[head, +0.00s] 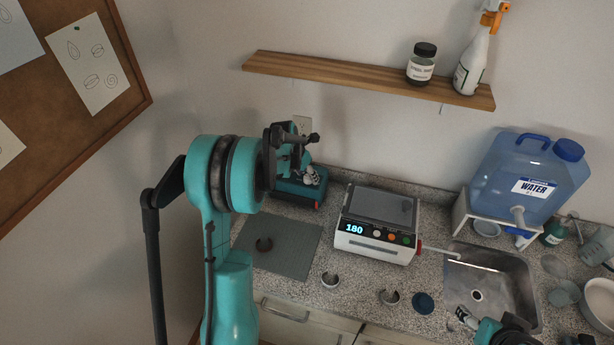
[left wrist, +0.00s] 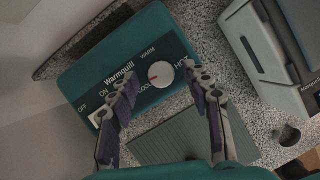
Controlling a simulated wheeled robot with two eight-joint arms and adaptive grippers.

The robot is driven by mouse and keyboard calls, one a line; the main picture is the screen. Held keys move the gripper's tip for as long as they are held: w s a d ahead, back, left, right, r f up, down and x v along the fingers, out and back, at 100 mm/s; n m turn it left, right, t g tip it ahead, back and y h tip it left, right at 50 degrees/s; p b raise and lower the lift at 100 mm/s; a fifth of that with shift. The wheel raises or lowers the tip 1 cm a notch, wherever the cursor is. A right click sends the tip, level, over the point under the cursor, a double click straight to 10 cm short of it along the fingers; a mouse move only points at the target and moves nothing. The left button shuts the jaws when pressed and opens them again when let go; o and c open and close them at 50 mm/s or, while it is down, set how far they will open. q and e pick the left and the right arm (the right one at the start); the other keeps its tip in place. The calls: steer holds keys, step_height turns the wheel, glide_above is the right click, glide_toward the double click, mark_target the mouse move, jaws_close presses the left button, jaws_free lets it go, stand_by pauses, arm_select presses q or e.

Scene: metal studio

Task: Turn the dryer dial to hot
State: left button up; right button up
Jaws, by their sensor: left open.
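The teal dryer (left wrist: 100,64) lies on the counter in the left wrist view, marked OFF, ON, COOL, WARM and HOT. Its white dial (left wrist: 161,74) has a red mark that points to the lower left, toward COOL. My left gripper (left wrist: 160,82) is open, one finger on each side of the dial in that view; whether they touch it I cannot tell. In the head view the dryer (head: 300,192) is partly hidden behind my left gripper (head: 296,140). My right gripper (head: 464,319) shows only partly at the bottom right, and its opening is unclear.
A grey mat (head: 290,262) lies in front of the dryer. A white device (head: 376,246) reading 180 stands to its right. A metal sink (head: 514,280) and a blue water jug (head: 500,185) are farther right. Small rings lie near the counter's front. A wooden shelf (head: 330,76) hangs above.

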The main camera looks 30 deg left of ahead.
arm_select(q)
steer(key=shift+w+f, duration=0.15)
steer(key=shift+f, duration=0.3)
jaws_close()
